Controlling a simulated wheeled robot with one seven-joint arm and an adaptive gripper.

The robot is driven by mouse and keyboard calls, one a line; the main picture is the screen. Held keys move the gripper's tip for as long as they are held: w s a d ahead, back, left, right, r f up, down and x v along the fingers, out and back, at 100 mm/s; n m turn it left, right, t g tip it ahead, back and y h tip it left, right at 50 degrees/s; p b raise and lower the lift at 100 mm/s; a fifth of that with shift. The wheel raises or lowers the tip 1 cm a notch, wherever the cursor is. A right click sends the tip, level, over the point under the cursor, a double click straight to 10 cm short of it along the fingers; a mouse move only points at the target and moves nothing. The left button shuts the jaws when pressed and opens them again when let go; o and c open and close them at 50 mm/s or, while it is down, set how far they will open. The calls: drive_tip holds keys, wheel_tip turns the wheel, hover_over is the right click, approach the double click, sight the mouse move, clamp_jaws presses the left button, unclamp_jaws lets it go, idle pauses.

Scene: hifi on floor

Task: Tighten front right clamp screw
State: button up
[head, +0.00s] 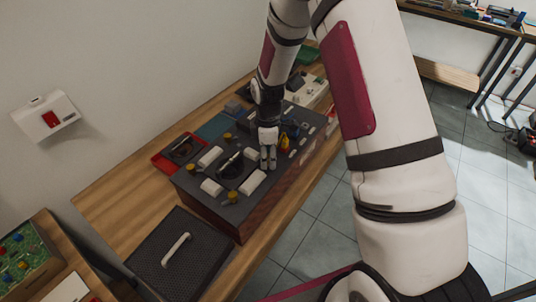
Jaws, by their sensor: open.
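A dark box-shaped unit (222,210) stands on the wooden table, with white blocks and small yellow knobs on its top. Yellow knobs show at the left (193,171), at the near edge (233,197) and at the back (227,136). I cannot tell for certain which is the front right clamp screw; part of the top is hidden by my gripper. My gripper (268,166) points down, open, over the right side of the top, close to a white block (253,183). I cannot tell whether it touches anything. A yellow part (284,143) shows just behind it.
A dark mesh panel with a white handle (176,250) lies at the table's near end. A red tray (178,150) sits left of the unit. A red-buttoned white box (45,118) is on the wall. My arm hides much of the right; tiled floor (310,240) lies beyond.

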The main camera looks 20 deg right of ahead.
clamp_jaws()
drive_tip(key=m, duration=0.4)
drive_tip(key=shift+m, duration=0.3)
drive_tip(key=m+b, duration=0.1)
drive_tip(key=m, duration=0.9)
drive_tip(key=shift+m, duration=0.4)
drive_tip(key=m, duration=0.6)
drive_tip(key=shift+b, duration=0.35)
drive_tip(key=shift+m, duration=0.4)
